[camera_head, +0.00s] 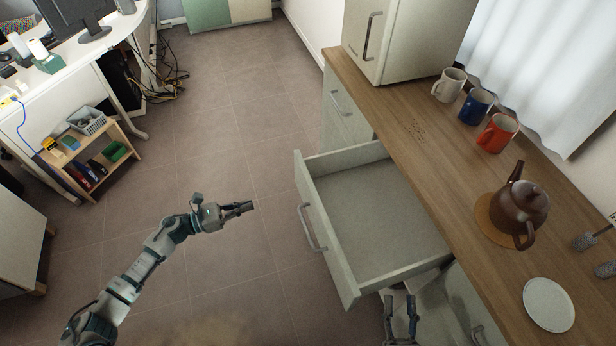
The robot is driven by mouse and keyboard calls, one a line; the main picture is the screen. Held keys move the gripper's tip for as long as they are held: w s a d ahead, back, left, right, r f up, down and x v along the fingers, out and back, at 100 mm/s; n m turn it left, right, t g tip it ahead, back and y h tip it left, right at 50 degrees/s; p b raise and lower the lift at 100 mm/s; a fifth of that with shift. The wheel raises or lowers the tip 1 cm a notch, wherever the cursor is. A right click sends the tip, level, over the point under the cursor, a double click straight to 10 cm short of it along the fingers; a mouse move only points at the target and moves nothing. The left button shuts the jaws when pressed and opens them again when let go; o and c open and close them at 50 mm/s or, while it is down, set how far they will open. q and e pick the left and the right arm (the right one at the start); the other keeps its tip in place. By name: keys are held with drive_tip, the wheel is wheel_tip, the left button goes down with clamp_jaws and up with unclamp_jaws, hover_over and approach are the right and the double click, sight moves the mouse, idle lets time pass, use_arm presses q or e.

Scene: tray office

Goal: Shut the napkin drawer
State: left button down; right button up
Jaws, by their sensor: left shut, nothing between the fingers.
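The pale drawer (326,232) stands pulled out from the cabinet under the wooden counter. Its inside looks empty, and its far right end is hidden under the counter. A bar handle (311,228) is on its front panel, facing left. My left gripper (250,208) is shut and empty. In the picture it is to the left of the drawer front, apart from the handle, pointing right. My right gripper (400,300) is open, with two fingers apart and nothing between them, at the bottom just below the drawer's near side wall. I cannot tell whether it touches the cabinet.
The counter (440,175) holds a white mug (449,86), a blue mug (474,106), an orange mug (497,133), a brown teapot (523,205) and a white plate (548,304). A desk and low shelf (95,160) stand left. The floor left of the drawer is clear.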

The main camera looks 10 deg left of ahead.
use_arm(q)
drive_tip(key=d+m, duration=0.2)
drive_tip(key=b, duration=0.1)
approach(303, 190)
drive_tip(key=shift+g, duration=0.3)
drive_tip(key=x, duration=0.4)
drive_tip(key=shift+w+d, duration=0.1)
drive_tip(key=shift+w, duration=0.35)
drive_tip(key=shift+w+d+f, duration=0.1)
drive_tip(key=shift+w+d, duration=0.35)
drive_tip(key=shift+d, duration=0.15)
drive_tip(key=shift+w+d, duration=0.2)
drive_tip(key=shift+d, duration=0.5)
use_arm(e)
drive_tip(key=r+t, duration=0.1)
drive_tip(key=s+d+r+t, duration=0.1)
drive_tip(key=s+r+t, duration=0.1)
drive_tip(key=r, duration=0.1)
drive_tip(key=shift+d+m, duration=0.2)
drive_tip(key=shift+m, duration=0.2)
use_arm(q)
drive_tip(key=shift+w, duration=0.1)
use_arm(e)
drive_tip(key=shift+a, duration=0.2)
